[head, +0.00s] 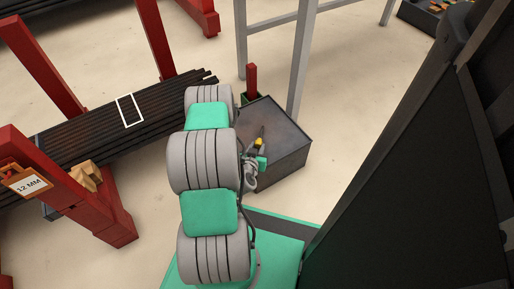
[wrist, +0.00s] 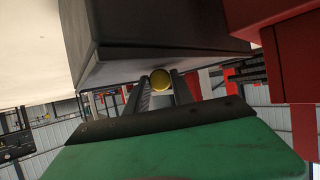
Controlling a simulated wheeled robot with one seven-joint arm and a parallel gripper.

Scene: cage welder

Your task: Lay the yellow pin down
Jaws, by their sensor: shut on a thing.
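In the wrist view the round yellow end of the pin (wrist: 161,79) sits between my two dark fingers. My gripper (wrist: 158,84) is shut on it. In the head view my gripper (head: 261,135) is small and partly hidden by my arm, and most of the pin is hidden.
A short red post (head: 251,79) stands behind the stand. A rack of dark bars (head: 95,134) with red uprights lies to the left, beside a "12 MM" sign (head: 27,182). A grey frame leg (head: 301,55) rises behind the stand. A large dark panel (head: 410,165) fills the right.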

